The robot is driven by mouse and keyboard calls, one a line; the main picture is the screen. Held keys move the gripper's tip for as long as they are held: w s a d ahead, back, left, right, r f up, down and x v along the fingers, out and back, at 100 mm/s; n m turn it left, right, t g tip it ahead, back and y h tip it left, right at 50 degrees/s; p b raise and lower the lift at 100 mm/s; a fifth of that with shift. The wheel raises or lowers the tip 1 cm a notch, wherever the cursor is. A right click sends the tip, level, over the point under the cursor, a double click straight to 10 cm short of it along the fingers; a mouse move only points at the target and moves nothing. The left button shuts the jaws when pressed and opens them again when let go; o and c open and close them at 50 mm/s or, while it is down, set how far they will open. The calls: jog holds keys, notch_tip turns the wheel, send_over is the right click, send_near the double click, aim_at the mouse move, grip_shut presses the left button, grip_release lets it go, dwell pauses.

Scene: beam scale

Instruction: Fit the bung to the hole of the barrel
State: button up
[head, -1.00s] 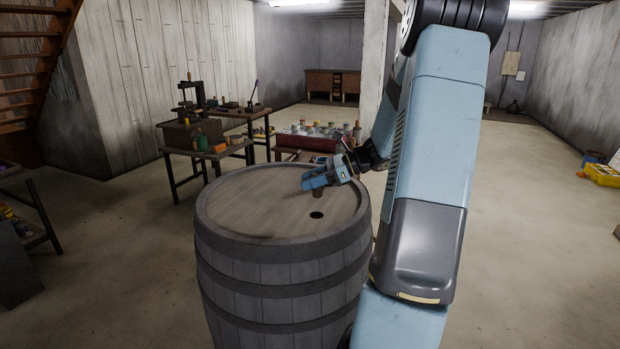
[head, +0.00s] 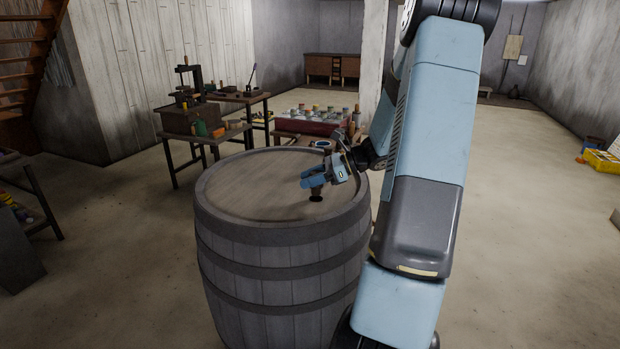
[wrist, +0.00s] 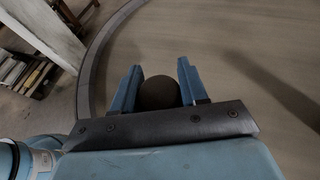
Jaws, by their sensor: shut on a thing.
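The barrel (head: 240,196) stands upright, its round wooden top facing up. The dark hole (head: 316,200) is in that top, toward the near right side. My gripper (head: 313,180) is over the top, shut on the bung (head: 316,192), which points down. The bung's lower end is right at the hole in the head view; I cannot tell whether it is just above it or has entered. In the wrist view the round dark end of the bung (wrist: 158,92) shows between the two blue fingers, and the hole is hidden.
Behind the barrel are a table with jars (head: 318,122) and a workbench with tools (head: 190,130). Wooden stairs (head: 28,70) rise at the left. A yellow crate (head: 601,161) lies far right. The rest of the barrel top is bare.

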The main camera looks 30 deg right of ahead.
aim_at(310, 200)
jog(key=shift+f, duration=2.2)
jog(key=o, duration=1.1)
jog(key=shift+o, duration=0.2)
jog(key=v, duration=1.3)
jog(key=shift+s+d, duration=0.15)
jog(key=shift+d, duration=0.15)
jog(key=shift+r, duration=0.1)
